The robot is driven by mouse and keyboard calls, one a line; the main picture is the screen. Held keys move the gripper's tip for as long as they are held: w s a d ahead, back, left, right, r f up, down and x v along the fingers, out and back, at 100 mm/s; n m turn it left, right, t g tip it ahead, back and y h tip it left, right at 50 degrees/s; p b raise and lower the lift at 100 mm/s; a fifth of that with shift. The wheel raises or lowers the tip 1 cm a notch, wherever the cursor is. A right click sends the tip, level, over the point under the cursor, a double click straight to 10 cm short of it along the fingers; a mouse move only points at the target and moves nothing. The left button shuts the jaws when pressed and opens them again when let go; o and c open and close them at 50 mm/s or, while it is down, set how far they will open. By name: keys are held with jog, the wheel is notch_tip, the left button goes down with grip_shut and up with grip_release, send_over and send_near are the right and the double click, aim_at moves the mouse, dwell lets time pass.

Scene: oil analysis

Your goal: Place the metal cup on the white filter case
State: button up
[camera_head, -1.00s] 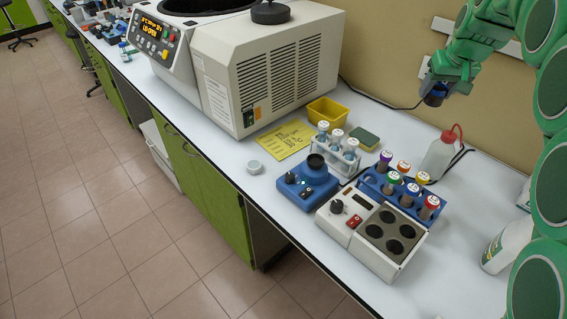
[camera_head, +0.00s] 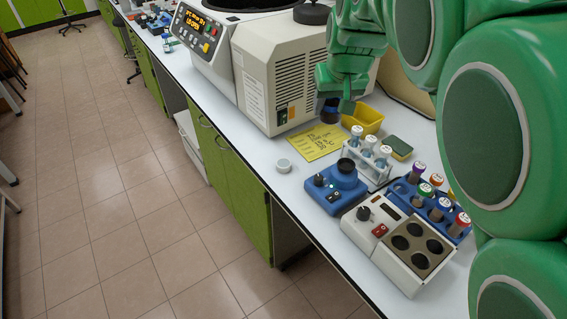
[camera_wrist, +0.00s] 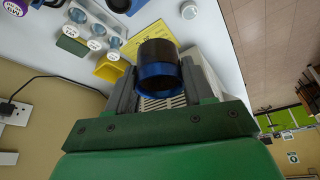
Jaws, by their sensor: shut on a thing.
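A dark cup with a blue band, apparently the metal cup (camera_wrist: 158,62), is held between the two fingers of my gripper (camera_wrist: 158,80). In the head view the cup (camera_head: 329,112) is a dark blue shape under my gripper (camera_head: 337,98), in front of the big machine's vented side. It looks held above the bench; the exact height is unclear. The small round white filter case (camera_head: 283,165) lies on the bench near its front edge, left of the blue device, apart from the cup. It also shows in the wrist view (camera_wrist: 189,10), beyond the cup.
A large beige machine (camera_head: 262,75) stands behind the case. A yellow note (camera_head: 318,143), yellow bin (camera_head: 362,120), white tube rack (camera_head: 368,163), blue device (camera_head: 335,190) and white block with wells (camera_head: 400,240) stand nearby. The bench around the case is clear.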

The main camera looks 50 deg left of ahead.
jog(key=s+a+f+n, duration=0.1)
jog(key=s+a, duration=0.1)
jog(key=s, duration=0.7)
send_near(282, 159)
jog(key=shift+w+a+f, duration=0.45)
jog(key=shift+a, duration=0.15)
jog(key=shift+w+a+f, duration=0.1)
jog(key=shift+a+f, duration=0.2)
jog(key=shift+f, duration=1.6)
jog(key=shift+f, duration=0.1)
jog(key=o, duration=1)
jog(key=shift+o, duration=0.2)
